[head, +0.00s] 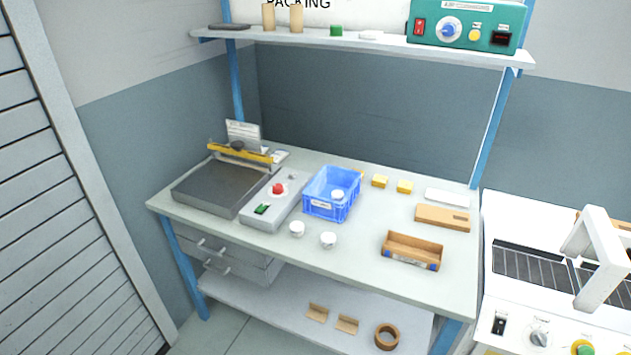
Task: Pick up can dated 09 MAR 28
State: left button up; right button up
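Two small white round can-like items stand on the bench in front of the blue crate, a left one (297,229) and a right one (328,240). They are apart from each other. A third similar white item (337,195) is inside the blue crate (325,211). No date can be read on any of them at this size, so I cannot tell which is 09 MAR 28. Neither of my grippers is in view.
On the bench (210,225) are a grey control box (259,222) with a red button, a dark-plated device (210,189), yellow blocks (379,181) and an open brown box (412,262). A white machine (517,318) stands right.

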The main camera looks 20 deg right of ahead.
aim_at(329, 239)
jog(key=i+l, duration=0.1)
jog(key=i, duration=0.3)
jog(key=i+z, duration=0.1)
jog(key=z, duration=0.25)
jog(key=i+z, duration=0.1)
jog(key=z, duration=0.3)
jog(key=i+z, duration=0.1)
jog(key=z, duration=0.25)
